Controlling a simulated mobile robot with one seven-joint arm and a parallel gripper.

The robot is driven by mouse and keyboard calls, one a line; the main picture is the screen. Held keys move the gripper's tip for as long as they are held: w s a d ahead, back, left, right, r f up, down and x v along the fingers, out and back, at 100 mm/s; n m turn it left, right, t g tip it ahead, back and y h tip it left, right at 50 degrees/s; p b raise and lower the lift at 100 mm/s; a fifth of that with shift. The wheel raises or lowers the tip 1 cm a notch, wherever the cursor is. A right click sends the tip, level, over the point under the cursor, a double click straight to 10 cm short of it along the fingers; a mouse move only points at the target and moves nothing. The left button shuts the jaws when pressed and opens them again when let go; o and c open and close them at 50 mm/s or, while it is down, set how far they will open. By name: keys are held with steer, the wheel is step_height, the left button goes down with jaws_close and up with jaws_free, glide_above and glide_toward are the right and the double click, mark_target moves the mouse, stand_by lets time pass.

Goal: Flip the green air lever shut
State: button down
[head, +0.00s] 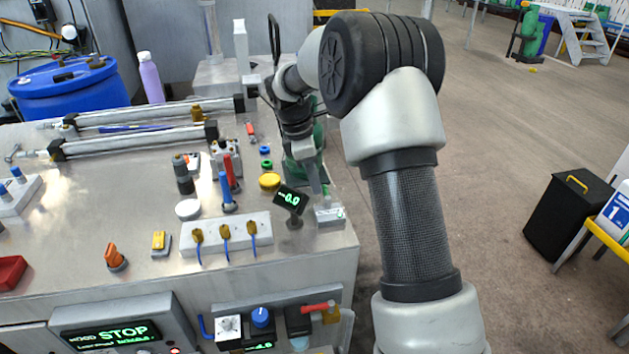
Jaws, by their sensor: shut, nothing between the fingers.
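My gripper (316,184) points down over the right end of the steel bench and appears shut and empty. Its tips are just behind a small grey block (330,216) at the bench's right edge. Dark green parts (296,174) show behind and beside the gripper, partly covered by it. I cannot tell for sure which of them is the green air lever, or how it is turned. Whether the fingertips touch anything green cannot be made out.
A small display (290,199) on a stand is close left of the gripper. Red and blue upright handles (226,188), a yellow disc (269,181) and a socket block with blue cables (212,238) stand on the bench (70,222). Open floor lies to the right.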

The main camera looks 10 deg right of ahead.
steer(key=m+p, duration=0.1)
steer(key=d+m+p, duration=0.1)
steer(key=m+p, duration=0.1)
steer(key=shift+w+d+r+m+g, duration=0.15)
steer(key=shift+w+m+g, duration=0.15)
steer(key=shift+g, duration=0.1)
steer(key=m, duration=0.1)
steer(key=d+m+p, duration=0.1)
steer(key=m, duration=0.1)
steer(key=m+p, duration=0.1)
steer(key=shift+w+d+g+y, duration=0.1)
steer(key=shift+d+g+y, duration=0.25)
steer(key=shift+g+y, duration=0.05)
steer(key=m, duration=0.1)
steer(key=d+m+p, duration=0.1)
steer(key=m, duration=0.3)
steer(key=shift+s+d+g+y, duration=0.25)
steer(key=shift+s+g+y, duration=0.05)
steer(key=shift+y, duration=0.1)
steer(key=m, duration=0.1)
steer(key=d+m, duration=0.1)
steer(key=m, duration=0.1)
steer(key=shift+s+y+p, duration=0.3)
steer(key=shift+s+y, duration=0.05)
steer(key=shift+y, duration=0.05)
steer(key=shift+s, duration=0.1)
steer(key=shift+s+d+f, duration=0.1)
steer(key=shift+d+f, duration=0.05)
steer(key=shift+f, duration=0.05)
steer(key=shift+r, duration=0.1)
